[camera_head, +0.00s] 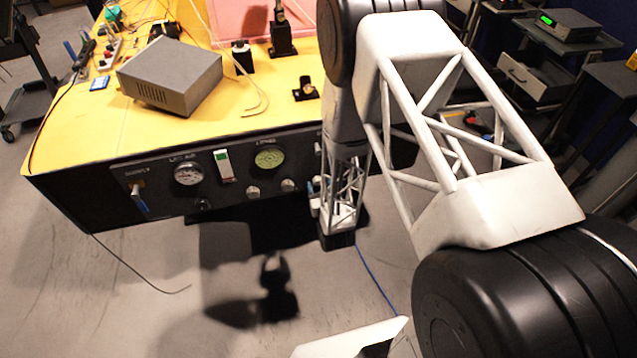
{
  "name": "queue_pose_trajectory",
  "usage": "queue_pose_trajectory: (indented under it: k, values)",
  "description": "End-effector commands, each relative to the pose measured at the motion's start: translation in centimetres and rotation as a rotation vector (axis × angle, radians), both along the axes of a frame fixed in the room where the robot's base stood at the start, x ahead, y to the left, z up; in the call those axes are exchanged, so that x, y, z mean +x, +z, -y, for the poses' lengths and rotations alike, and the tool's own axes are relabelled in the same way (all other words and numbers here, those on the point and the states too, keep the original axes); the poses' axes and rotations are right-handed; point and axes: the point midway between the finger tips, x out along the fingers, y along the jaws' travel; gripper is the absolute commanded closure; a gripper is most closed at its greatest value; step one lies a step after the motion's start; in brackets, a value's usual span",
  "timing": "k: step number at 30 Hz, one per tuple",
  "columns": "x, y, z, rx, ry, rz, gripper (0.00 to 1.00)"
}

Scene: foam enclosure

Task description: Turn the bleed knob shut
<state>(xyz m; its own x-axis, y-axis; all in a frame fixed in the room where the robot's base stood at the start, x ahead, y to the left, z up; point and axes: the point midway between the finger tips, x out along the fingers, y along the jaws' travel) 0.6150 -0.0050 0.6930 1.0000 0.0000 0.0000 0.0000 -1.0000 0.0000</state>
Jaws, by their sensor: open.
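The front panel (150,200) of the yellow bench carries two small pale knobs, a left one (253,191) and a right one (288,185), below a green-faced gauge (269,158). A dark round fitting (203,204) sits below a white-faced gauge (188,173). I cannot read which control is the bleed knob. My gripper (338,239) hangs at the end of my white lattice wrist, in front of the panel's right part and right of both pale knobs. It is open, with nothing visible in it; its fingers are hard to make out. My arm hides part of the panel's right side.
A brass-coloured supply valve with a blue handle (139,198) is at the panel's left. A grey box (170,75) and small black fittings stand on the yellow benchtop (75,135). A blue cable (375,278) lies on the floor. The floor left of my gripper is mostly clear.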

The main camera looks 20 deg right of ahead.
Motion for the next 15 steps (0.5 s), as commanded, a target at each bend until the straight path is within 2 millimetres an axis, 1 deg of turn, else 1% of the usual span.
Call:
queue_pose_trajectory:
  k: [3, 6, 15]
  values:
    - [1.0, 0.0, 0.0, 0.000, 0.000, 0.000, 0.42]
    - [1.4, 0.0, 0.0, 0.000, 0.000, 0.000, 0.42]
    - [1.7, 0.0, 0.0, 0.000, 0.000, 0.000, 0.42]
